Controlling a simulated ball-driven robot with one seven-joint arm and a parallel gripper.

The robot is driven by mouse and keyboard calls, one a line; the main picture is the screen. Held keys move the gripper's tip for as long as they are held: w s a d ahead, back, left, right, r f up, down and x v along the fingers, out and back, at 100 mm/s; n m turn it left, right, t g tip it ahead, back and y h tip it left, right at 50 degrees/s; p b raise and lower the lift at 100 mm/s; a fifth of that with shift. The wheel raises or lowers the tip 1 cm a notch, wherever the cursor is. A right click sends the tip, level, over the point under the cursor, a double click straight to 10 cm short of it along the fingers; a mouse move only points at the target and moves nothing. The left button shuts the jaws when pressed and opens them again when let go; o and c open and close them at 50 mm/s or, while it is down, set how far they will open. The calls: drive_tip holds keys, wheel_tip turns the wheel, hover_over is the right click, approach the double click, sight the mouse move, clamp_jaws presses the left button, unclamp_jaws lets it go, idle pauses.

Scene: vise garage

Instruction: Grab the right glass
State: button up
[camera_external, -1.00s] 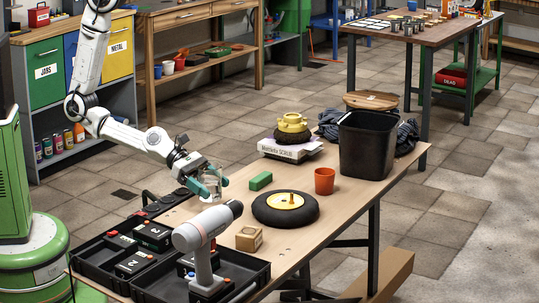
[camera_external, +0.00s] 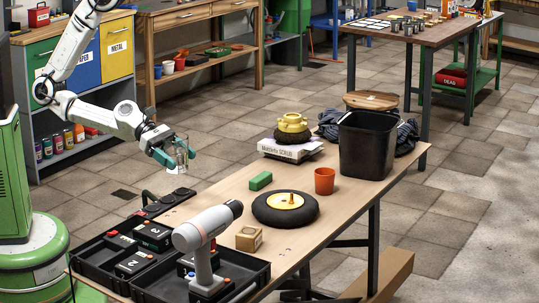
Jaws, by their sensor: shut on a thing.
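My gripper (camera_external: 174,153) is shut on a clear glass (camera_external: 181,155). It holds the glass in the air, above and beyond the far left edge of the wooden workbench (camera_external: 222,203). The glass looks roughly upright, and the teal fingers cover part of it. No other glass can be made out on this bench.
An orange cup (camera_external: 324,181), a black wheel (camera_external: 285,208), a green block (camera_external: 261,181) and a small wooden box (camera_external: 249,238) stand on the bench. A cordless drill (camera_external: 203,245) and black trays (camera_external: 253,276) fill its near left end. A black bin (camera_external: 366,146) stands at the far right.

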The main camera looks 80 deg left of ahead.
sight(167, 150)
drive_tip(key=shift+s+d+v, duration=0.15)
drive_tip(key=shift+v, duration=0.65)
drive_tip(key=shift+s+d+v, duration=0.1)
drive_tip(key=shift+d+v, duration=0.05)
drive_tip(key=shift+v, duration=0.65)
drive_tip(key=shift+r, duration=0.1)
